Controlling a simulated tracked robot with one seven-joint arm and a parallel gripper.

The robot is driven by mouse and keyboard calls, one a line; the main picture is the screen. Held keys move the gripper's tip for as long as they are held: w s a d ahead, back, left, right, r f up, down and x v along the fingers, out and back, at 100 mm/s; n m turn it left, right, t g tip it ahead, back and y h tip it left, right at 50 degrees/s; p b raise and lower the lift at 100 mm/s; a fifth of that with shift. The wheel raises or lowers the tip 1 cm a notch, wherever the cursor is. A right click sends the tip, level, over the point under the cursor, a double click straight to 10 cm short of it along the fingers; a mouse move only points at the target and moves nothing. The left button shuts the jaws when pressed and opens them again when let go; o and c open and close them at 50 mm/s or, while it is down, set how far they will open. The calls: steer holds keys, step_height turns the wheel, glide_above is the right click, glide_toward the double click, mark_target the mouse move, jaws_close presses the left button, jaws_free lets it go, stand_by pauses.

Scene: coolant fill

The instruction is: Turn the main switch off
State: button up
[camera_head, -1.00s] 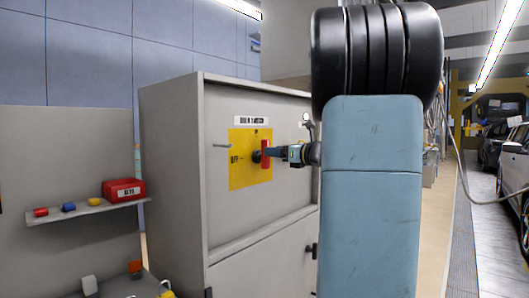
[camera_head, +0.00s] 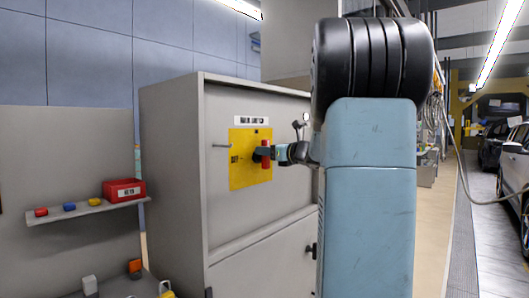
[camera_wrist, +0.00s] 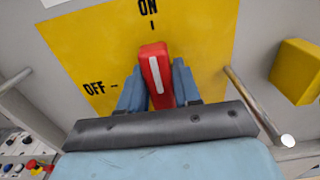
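The main switch has a red handle (camera_wrist: 156,75) with a white stripe, on a yellow plate (camera_wrist: 90,40) marked ON and OFF. In the wrist view the handle points up close to the ON mark, with OFF to the left. My gripper (camera_wrist: 159,88) has one blue finger on each side of the handle, and both look to be against it. In the head view the red handle (camera_head: 265,154) sits on the yellow plate (camera_head: 240,175) of the grey cabinet (camera_head: 172,150). My gripper (camera_head: 274,153) reaches it from the right; its fingertips are small there.
A metal bar handle (camera_wrist: 250,100) and a yellow block (camera_wrist: 298,70) lie right of the plate in the wrist view. A shelf (camera_head: 85,211) with a red box (camera_head: 123,190) and small coloured items stands left. Cars are parked far right.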

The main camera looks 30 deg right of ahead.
steer(key=c, duration=0.4)
steer(key=shift+a, duration=0.35)
steer(key=shift+d, duration=0.2)
steer(key=shift+c, duration=0.3)
steer(key=shift+n, duration=0.3)
steer(key=n, duration=0.3)
steer(key=shift+s+a+f, duration=0.1)
steer(key=shift+s+a, duration=0.05)
steer(key=shift+a, duration=0.2)
steer(key=n, duration=0.4)
steer(key=shift+s+a+f, duration=0.1)
steer(key=shift+a+f, duration=0.15)
steer(key=shift+a, duration=0.1)
steer(key=n, duration=0.2)
steer(key=f+n, duration=0.1)
steer(key=n, duration=0.3)
steer(key=shift+s+a+f, duration=0.15)
steer(key=shift+a, duration=0.25)
steer(key=shift+a+f+n, duration=0.1)
steer(key=shift+f+n, duration=0.15)
steer(key=shift+n, duration=0.8)
steer(key=shift+f+n, duration=0.2)
steer(key=shift+n, duration=0.85)
steer(key=shift+s+f, duration=0.1)
